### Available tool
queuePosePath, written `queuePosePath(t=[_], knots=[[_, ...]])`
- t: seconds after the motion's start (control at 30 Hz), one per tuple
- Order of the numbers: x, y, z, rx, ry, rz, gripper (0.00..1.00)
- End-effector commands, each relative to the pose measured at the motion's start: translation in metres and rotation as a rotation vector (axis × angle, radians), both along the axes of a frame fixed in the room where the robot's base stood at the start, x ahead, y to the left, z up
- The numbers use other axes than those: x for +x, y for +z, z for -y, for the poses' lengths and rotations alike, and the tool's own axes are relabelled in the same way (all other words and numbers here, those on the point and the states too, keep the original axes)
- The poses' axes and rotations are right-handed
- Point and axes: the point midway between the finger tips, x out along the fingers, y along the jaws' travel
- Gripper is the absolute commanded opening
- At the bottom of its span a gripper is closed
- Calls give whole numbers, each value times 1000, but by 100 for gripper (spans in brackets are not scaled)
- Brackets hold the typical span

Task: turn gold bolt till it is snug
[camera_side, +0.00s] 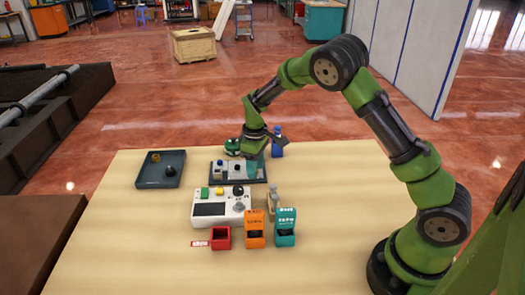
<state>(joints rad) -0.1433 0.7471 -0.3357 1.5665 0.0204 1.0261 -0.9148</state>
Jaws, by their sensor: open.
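My gripper (258,150) hangs low over the back right part of a dark build plate (216,178). Its fingers are small and partly hidden in this view, with a teal part close beside them. I see nothing held between them. The plate carries small white, grey and blue parts. No gold bolt can be made out on the plate; it may be hidden by my gripper. A small gold piece (155,157) lies in the dark grey tray (145,181) at the left, but I cannot tell if it is a bolt.
A black round piece (171,171) shares the tray. A white control box (206,221) stands in front of the plate. Red (221,242), orange (255,229) and teal (285,228) bins stand at the front. A blue bottle (277,147) stands behind. The table's left front is clear.

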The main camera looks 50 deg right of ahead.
Motion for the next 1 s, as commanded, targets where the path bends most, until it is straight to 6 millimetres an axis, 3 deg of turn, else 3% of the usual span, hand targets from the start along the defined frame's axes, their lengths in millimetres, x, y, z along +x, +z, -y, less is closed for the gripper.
queuePosePath(t=[0.2,0.5,1.0], knots=[[0,0,0,0,0,0,42],[0,0,0,0,0,0,0],[0,1,0,0,-106,0,0]])
